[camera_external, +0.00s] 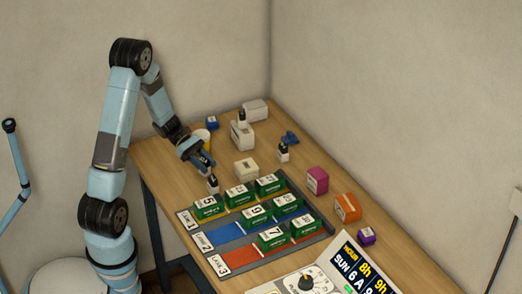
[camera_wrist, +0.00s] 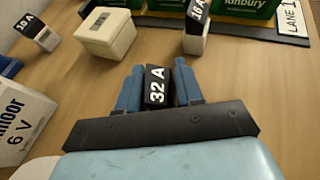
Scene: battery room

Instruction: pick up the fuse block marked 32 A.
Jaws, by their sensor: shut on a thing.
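The fuse block marked 32 A (camera_wrist: 157,86) has a black face with white lettering. In the wrist view it sits between the blue fingers of my gripper (camera_wrist: 160,88), which is shut on it. A fuse block that seems to read 16 A (camera_wrist: 194,40) stands ahead of my gripper, beside the tray. Another small fuse block (camera_wrist: 38,36) stands at the far left.
A cream box (camera_wrist: 105,34) lies ahead of my gripper. A white 6 V battery (camera_wrist: 20,118) stands at left. The lane tray (camera_external: 238,257) holds several green batteries. Pink (camera_external: 317,180) and orange (camera_external: 347,207) boxes stand right of it. Bare wood lies around my gripper.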

